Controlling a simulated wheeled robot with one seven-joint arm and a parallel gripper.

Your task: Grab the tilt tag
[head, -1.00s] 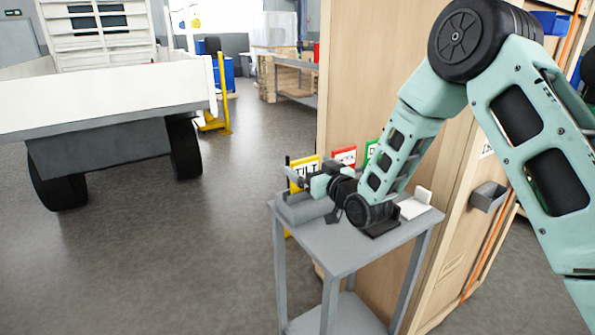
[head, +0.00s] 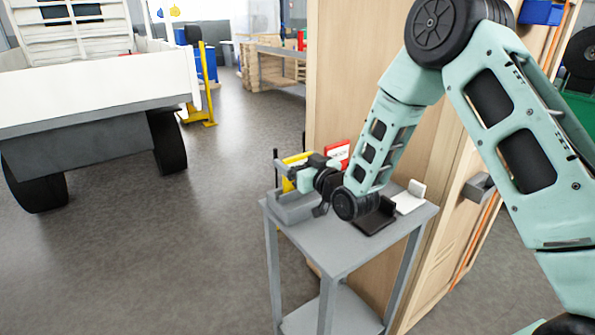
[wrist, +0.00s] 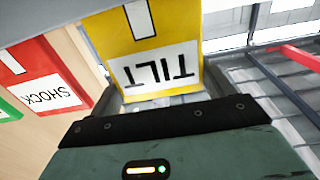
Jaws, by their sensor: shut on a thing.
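The yellow tilt tag (head: 297,159) stands at the back left of the small grey table, partly hidden behind my gripper. In the wrist view the tilt tag (wrist: 150,30) appears upside down, with its white TILT label just beyond the gripper's dark edge. My gripper (head: 298,178) is shut on the tilt tag; its fingertips are hard to make out in the head view.
A red SHOCK tag (wrist: 48,80) stands beside the tilt tag, with a green tag (wrist: 8,108) at the edge. The grey table (head: 335,245) also bears a black holder (head: 375,215) and a white one (head: 410,200). A wooden cabinet (head: 335,100) stands close behind.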

